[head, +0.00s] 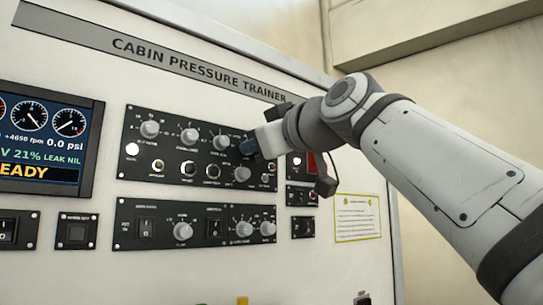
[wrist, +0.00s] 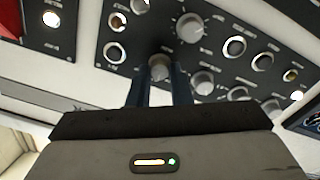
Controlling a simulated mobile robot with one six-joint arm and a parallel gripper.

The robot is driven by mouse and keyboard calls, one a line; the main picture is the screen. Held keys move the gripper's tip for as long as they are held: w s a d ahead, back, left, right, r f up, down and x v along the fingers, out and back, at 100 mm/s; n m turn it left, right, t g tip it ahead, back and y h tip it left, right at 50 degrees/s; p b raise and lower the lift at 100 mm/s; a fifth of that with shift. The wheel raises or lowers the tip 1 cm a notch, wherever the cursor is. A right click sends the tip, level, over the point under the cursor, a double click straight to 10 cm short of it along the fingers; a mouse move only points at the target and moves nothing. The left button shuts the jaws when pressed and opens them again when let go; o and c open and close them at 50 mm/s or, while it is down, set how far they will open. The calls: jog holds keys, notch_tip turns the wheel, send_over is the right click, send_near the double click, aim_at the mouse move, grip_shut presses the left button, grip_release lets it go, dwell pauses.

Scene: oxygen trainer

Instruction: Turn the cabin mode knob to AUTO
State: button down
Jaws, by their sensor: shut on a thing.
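My gripper (head: 248,146) is at the right end of the upper row of knobs on the black upper control panel (head: 128,175). In the wrist view my gripper (wrist: 158,85) has its two dark fingers on either side of a grey knob (wrist: 160,64), shut on it. The fingers hide most of this knob in the head view. Its label and pointer setting are too small or hidden to read, so I cannot tell from print that it is the cabin mode knob or whether it points to AUTO.
Close neighbours are a knob to the left (head: 221,142) and one below (head: 242,174). A lower panel (head: 150,212) carries switches and more knobs. A display (head: 40,140) is at the left. Small panels and a yellow-edged placard (head: 357,218) are at the right.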

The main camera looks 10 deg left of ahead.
jog(key=shift+n+y+b, duration=0.3)
jog(key=shift+n+b, duration=0.75)
jog(key=shift+n, duration=2.55)
jog(key=shift+r, duration=0.1)
jog(key=c, duration=1.3)
grip_release()
jog(key=shift+a+g, duration=0.1)
jog(key=shift+g, duration=0.2)
jog(key=shift+b+v, duration=1.05)
jog(key=shift+v, duration=2.85)
